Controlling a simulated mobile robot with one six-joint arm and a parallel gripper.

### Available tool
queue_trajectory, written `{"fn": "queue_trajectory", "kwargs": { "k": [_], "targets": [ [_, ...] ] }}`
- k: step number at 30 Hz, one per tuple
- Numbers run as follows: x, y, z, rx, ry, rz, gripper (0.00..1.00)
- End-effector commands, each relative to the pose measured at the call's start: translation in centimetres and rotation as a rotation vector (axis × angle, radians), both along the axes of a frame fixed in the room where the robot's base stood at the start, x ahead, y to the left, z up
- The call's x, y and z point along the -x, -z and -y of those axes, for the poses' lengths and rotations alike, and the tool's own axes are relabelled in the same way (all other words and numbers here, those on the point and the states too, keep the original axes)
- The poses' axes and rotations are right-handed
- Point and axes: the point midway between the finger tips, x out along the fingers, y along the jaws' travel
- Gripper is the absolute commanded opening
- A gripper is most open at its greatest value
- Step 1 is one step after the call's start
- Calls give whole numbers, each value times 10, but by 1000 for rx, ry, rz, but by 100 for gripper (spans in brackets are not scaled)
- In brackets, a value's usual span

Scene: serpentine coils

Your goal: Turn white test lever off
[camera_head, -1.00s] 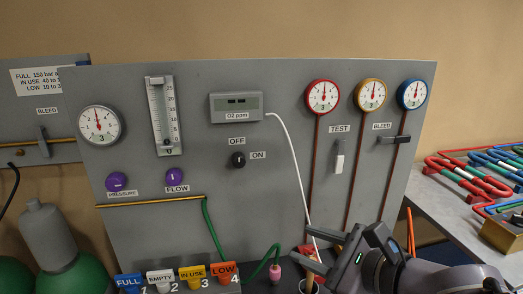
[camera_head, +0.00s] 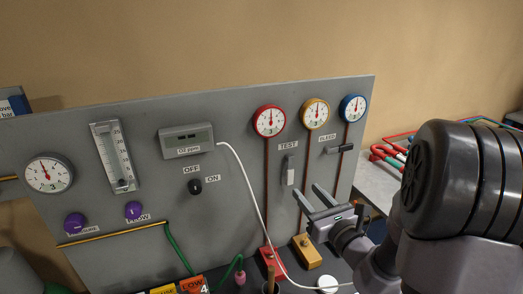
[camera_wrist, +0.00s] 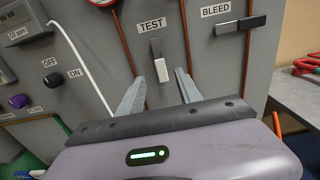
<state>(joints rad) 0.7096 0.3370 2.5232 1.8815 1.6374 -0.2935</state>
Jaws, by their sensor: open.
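The white test lever (camera_head: 290,176) sits under the TEST label on the grey panel and hangs down from its dark mount. In the wrist view the lever (camera_wrist: 162,70) shows between and beyond my two fingers, its white end pointing down. My gripper (camera_head: 312,197) is open and empty, just below and to the right of the lever in the head view. Its fingers point at the panel, and the gripper (camera_wrist: 158,92) looks apart from the lever, though the exact gap is hard to tell.
A black bleed lever (camera_head: 339,148) sticks out sideways to the right of the test lever. Red, yellow and blue gauges (camera_head: 315,111) sit above. A white hose (camera_head: 250,190) runs down on the left. Red and yellow blocks (camera_head: 307,252) stand below my gripper.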

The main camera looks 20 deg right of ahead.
Motion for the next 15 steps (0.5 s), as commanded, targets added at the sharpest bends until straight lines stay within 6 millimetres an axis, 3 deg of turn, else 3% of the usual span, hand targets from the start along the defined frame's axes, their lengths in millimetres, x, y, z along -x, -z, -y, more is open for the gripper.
{"fn": "queue_trajectory", "kwargs": {
  "k": [1,9,15],
  "targets": [
    [-3,-10,-1,-5,3,-9,42],
    [-68,3,-3,4,5,-2,42],
    [-88,2,-4,4,5,-3,42]
  ]
}}
